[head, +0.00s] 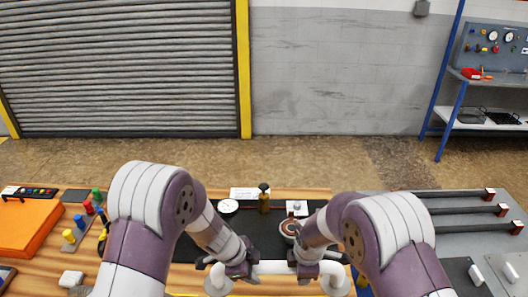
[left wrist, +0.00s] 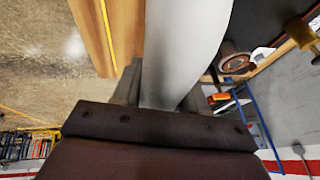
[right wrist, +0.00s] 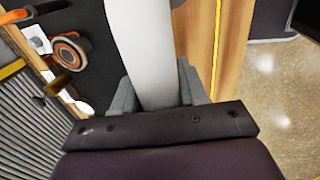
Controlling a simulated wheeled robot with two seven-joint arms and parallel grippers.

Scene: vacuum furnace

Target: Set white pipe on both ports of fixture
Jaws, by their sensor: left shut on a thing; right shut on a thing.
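The white pipe (head: 272,268) spans between my two grippers near the front edge of the bench, with bent ends (head: 334,278) at both sides. My left gripper (head: 240,270) is shut on its left part; the pipe also fills the jaws in the left wrist view (left wrist: 185,45). My right gripper (head: 306,268) is shut on its right part, as the right wrist view shows the pipe (right wrist: 145,45) between the fingers. A round copper-ringed port (head: 289,228) on the dark mat lies beyond the pipe, partly behind my right arm. I cannot make out a second port of the fixture.
A brass fitting (head: 264,198) and a white dial gauge (head: 228,206) stand on the dark mat. Coloured knobs (head: 88,206) and an orange case (head: 25,226) are at the left. Black bars (head: 455,210) lie on the grey table at the right. The floor behind is clear.

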